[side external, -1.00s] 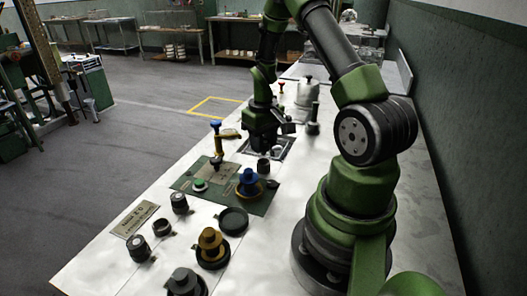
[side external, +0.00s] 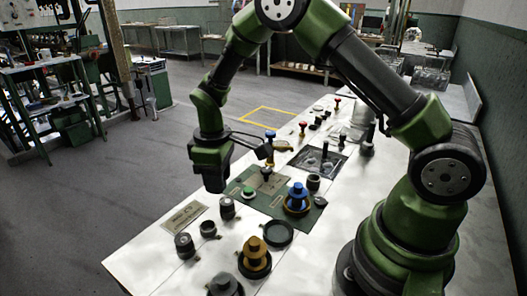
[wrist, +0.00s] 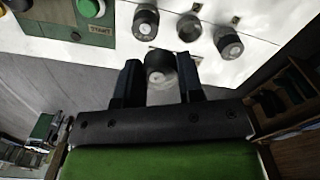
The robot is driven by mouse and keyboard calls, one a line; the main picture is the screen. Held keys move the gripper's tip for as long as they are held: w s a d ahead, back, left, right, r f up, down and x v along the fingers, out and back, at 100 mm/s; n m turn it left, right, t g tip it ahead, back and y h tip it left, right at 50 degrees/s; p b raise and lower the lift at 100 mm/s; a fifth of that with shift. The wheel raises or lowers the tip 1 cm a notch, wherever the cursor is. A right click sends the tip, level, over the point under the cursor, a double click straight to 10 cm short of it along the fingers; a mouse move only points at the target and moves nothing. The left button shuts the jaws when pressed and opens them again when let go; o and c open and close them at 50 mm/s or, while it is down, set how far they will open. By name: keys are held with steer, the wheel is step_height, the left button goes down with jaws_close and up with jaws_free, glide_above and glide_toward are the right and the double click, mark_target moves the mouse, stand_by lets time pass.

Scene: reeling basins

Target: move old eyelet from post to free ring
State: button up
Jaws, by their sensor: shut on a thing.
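My gripper (wrist: 160,82) has its two dark fingers on either side of a short dark cylinder with a grey end (wrist: 160,62). I cannot tell whether this is the old eyelet. In the side view my gripper (side external: 212,186) hangs at the table's left edge, above and left of a dark knob (side external: 227,208); what it holds is hidden there. An empty dark ring-shaped dish (side external: 278,233) lies on the table; I cannot tell whether it is the free ring. A dark plate with upright posts (side external: 318,161) lies farther back.
A green panel (side external: 262,207) carries a green button (side external: 248,191) and a blue stepped knob (side external: 297,197). A brown stepped knob (side external: 254,252) stands nearer. In the wrist view several dark knobs (wrist: 190,27) line the table edge. Floor lies left of it.

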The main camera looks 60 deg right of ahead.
steer(key=shift+n, duration=0.9)
steer(key=shift+a+f, duration=2.3)
steer(key=shift+f, duration=0.15)
steer(key=shift+f, duration=0.45)
steer(key=shift+f, duration=0.2)
steer(key=shift+f, duration=0.25)
steer(key=shift+f, duration=0.35)
